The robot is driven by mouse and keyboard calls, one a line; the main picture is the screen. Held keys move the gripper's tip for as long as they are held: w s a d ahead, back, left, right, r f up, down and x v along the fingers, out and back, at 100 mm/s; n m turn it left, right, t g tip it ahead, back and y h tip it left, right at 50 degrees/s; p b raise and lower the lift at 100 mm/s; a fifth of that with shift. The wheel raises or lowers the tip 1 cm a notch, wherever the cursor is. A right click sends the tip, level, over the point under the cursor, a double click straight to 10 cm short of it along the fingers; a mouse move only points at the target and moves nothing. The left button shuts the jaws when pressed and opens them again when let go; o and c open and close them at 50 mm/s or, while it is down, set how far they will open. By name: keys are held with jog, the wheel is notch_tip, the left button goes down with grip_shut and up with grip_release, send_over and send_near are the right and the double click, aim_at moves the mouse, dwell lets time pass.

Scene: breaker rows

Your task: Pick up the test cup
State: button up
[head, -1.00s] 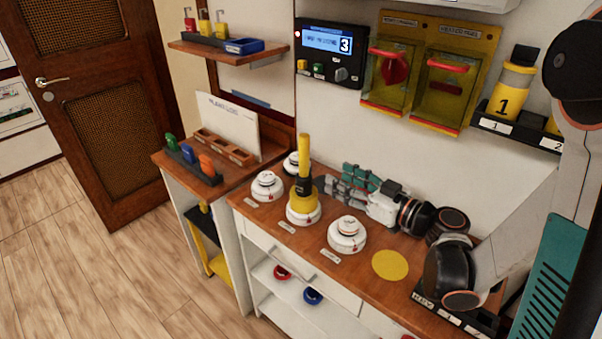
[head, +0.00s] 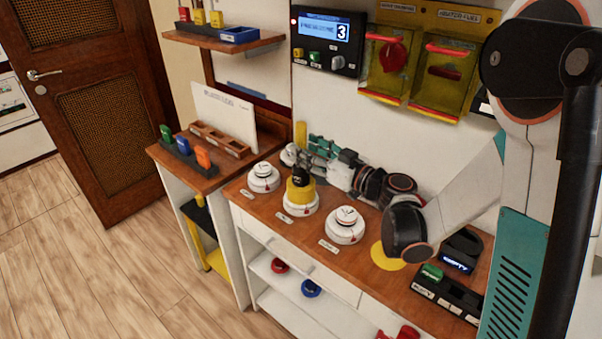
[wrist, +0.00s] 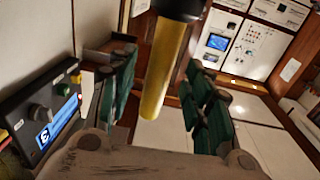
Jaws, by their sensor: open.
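The test cup (head: 300,190) is yellow with a black collar. It sits upright on the middle white detector (head: 301,206) on the wooden counter. Its yellow handle (head: 300,133) rises from it, partly hidden by my gripper in the head view. My gripper (head: 314,149) is open, with its teal fingers at the handle. In the wrist view the handle (wrist: 163,78) stands between the spread fingers of my gripper (wrist: 163,92), with black at its upper end. Whether a finger touches it, I cannot tell.
White detectors stand left (head: 264,178) and right (head: 345,225) of the cup, and another is partly hidden behind. A control box (head: 328,42) and yellow covers (head: 415,60) hang on the wall. A yellow disc (head: 386,258) and black tray (head: 445,297) lie to the right.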

jog(key=shift+b+x, duration=0.3)
jog(key=shift+x, duration=1.2)
jog(key=shift+c, duration=0.6)
grip_shut()
jog(key=shift+r, duration=0.1)
